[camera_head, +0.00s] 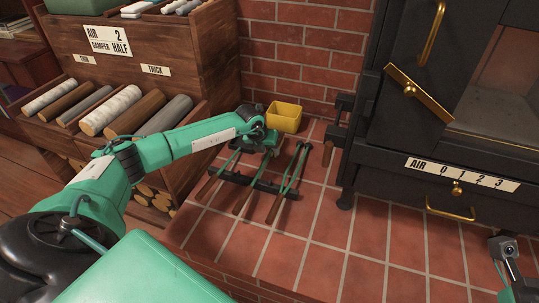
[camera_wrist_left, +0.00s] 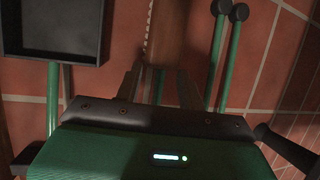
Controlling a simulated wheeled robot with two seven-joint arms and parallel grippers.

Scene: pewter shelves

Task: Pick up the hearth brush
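A set of hearth tools with wooden handles, green shafts and black crossbars lies on the tiled hearth in the head view, its handles toward me. The hearth brush is probably the middle tool (camera_head: 242,202); its head is hidden under my gripper. My left gripper (camera_head: 268,151) is over the far end of the set, pointing down. In the left wrist view its fingers (camera_wrist_left: 158,88) straddle or stand just above a green shaft; whether they touch it is unclear. A black pan (camera_wrist_left: 52,28) and two green shafts with round black ends (camera_wrist_left: 225,50) flank it.
A yellow bucket (camera_head: 284,117) stands just behind the tools against the brick wall. A wooden log rack (camera_head: 190,60) is at the left. A black stove (camera_head: 400,150) with brass handles is at the right. Front tiles (camera_head: 330,240) are clear.

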